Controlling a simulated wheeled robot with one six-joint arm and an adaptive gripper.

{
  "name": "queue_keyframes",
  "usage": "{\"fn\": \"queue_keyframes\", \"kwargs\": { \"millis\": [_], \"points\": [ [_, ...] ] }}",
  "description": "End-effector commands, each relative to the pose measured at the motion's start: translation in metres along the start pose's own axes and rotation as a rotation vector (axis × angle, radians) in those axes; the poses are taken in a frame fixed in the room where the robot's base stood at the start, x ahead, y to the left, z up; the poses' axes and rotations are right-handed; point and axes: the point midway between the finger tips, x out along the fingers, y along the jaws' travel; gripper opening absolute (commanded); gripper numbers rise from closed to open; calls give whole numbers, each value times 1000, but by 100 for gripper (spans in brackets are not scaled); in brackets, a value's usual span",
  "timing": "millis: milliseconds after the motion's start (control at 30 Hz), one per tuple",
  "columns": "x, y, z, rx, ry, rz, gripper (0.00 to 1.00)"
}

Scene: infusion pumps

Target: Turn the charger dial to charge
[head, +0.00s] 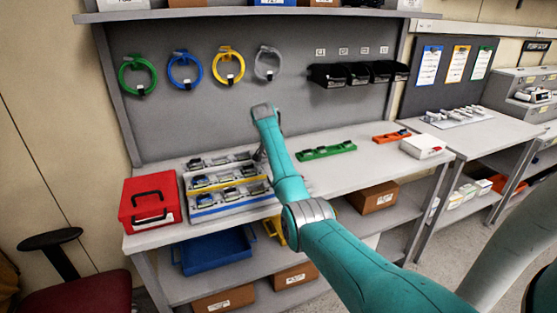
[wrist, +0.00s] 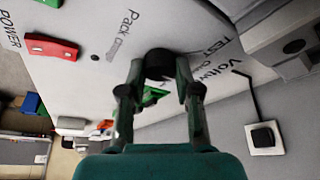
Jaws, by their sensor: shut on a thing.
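In the wrist view, a round black dial (wrist: 159,61) stands out from a light grey panel (wrist: 90,20) with printed labels, among them "POWER", "Pack", "TEST" and "Volta...", partly cut off or covered. My gripper (wrist: 160,80) has its two teal fingers on either side of the dial, shut on it. The dial's pointer and setting cannot be made out. In the head view, my arm reaches over the bench and hides most of the panel and my gripper.
A red switch (wrist: 50,47) sits on the same panel. On the bench (head: 325,175) are a red case (head: 150,212), a tiered rack (head: 232,206) of small modules and a green tray (head: 327,151). Cable coils hang behind.

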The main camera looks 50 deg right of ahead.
Motion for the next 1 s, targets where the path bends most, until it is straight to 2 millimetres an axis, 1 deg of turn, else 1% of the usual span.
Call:
{"fn": "queue_keyframes", "kwargs": {
  "millis": [467, 500, 600, 867, 1000],
  "points": [
    [0, 0, 1, 16, -1, 6, 0],
    [0, 0, 1, 15, -1, 6, 35],
    [0, 0, 1, 15, -1, 6, 58],
    [0, 0, 0, 16, -1, 6, 58],
    [-6, -1, 0, 16, 0, 6, 58]
  ]
}}
